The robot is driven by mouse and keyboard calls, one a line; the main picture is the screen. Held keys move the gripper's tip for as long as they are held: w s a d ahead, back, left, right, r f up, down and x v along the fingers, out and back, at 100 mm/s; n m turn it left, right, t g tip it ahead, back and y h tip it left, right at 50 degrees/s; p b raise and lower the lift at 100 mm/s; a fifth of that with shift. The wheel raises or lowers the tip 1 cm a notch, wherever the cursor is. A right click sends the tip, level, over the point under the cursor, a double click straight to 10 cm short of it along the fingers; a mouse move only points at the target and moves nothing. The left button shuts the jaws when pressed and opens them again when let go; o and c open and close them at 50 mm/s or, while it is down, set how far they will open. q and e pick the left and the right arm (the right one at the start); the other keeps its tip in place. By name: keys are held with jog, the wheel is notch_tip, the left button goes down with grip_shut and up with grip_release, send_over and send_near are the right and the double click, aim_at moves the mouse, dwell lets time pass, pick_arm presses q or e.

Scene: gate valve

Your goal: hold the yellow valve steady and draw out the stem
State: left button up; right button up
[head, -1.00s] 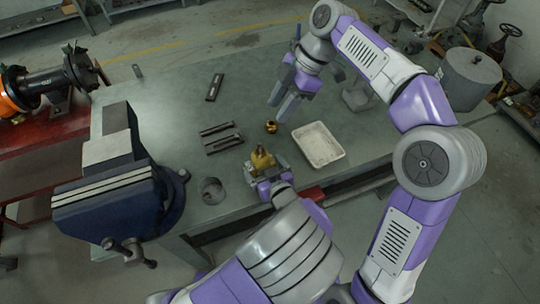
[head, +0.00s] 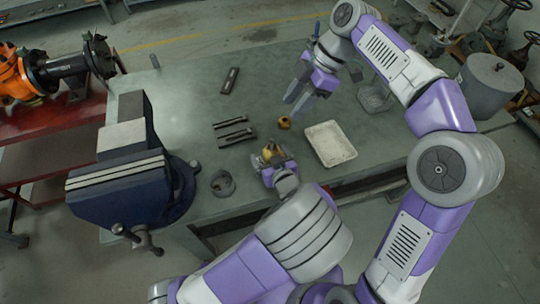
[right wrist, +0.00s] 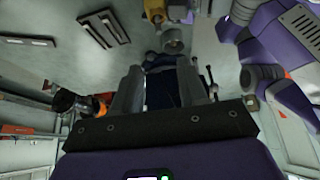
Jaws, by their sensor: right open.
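The yellow valve (head: 270,151) stands near the front edge of the bench, partly hidden by my left gripper (head: 277,165). The left fingers appear closed around its lower body. The valve also shows at the top edge of the right wrist view (right wrist: 155,10). A small brass-yellow piece (head: 284,122) sits on the bench just behind it; I cannot tell whether it belongs to the valve. I cannot make out the stem clearly. My right gripper (head: 297,92) is open and empty above the bench, behind and to the right of the small piece, fingers apart in the right wrist view (right wrist: 160,85).
A pale tray (head: 330,144) lies right of the valve. A dark slotted block (head: 233,132) and a flat dark bar (head: 230,80) lie to the left. A grey ring-shaped pot (head: 222,183) stands by the blue vise (head: 125,185). A grey cylinder (head: 490,85) stands far right.

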jog(key=shift+c, duration=0.9)
jog(key=m+t+h, duration=0.2)
jog(key=m+h, duration=0.4)
jog(key=m, duration=1.7)
send_over(272, 139)
notch_tip(272, 139, down, 4)
jog(key=shift+f, duration=3.7)
jog(key=shift+c, duration=0.4)
grip_shut()
